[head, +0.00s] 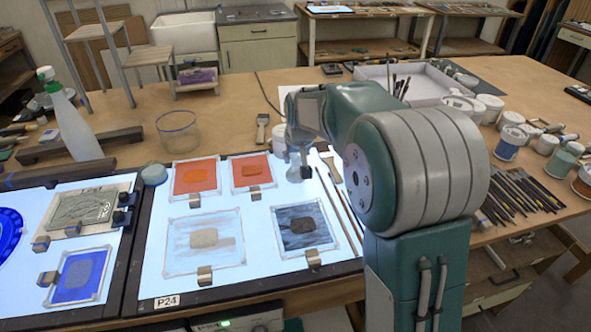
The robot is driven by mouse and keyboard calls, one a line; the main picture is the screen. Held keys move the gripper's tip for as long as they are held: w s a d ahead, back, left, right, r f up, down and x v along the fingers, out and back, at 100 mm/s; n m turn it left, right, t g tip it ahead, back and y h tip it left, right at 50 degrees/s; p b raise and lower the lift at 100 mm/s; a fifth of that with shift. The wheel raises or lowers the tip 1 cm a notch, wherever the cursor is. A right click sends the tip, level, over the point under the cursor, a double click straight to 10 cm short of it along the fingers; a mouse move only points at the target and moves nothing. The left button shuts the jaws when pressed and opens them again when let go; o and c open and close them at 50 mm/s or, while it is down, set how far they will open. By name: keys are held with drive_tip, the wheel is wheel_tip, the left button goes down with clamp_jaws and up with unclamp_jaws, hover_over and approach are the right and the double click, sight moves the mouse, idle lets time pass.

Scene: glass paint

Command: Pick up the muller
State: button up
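My gripper (301,165) points down over the back right part of the lit panel (268,190), just right of the orange glass samples. It is small and partly covered by my own arm, so I cannot tell whether its fingers are open or shut. A small dark piece shows at its lower end, and I cannot tell whether this is a fingertip or something below it. I cannot make out the muller with certainty. A white jar (279,134) stands just behind and left of the gripper.
Framed glass samples in orange (195,178), beige (204,239) and dark grey (303,226) lie on the panel. A clear glass bowl (178,132) and a spray bottle (72,122) stand behind. Brushes (520,196) and jars crowd the right. Bare wood shows at the back centre.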

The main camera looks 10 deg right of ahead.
sight(295, 155)
clamp_jaws()
drive_tip(key=shift+r, duration=0.45)
wheel_tip(295, 155, up, 2)
drive_tip(key=shift+r, duration=0.2)
drive_tip(key=s+d+r, duration=0.9)
drive_tip(key=s+d, duration=0.1)
drive_tip(key=shift+r, duration=0.4)
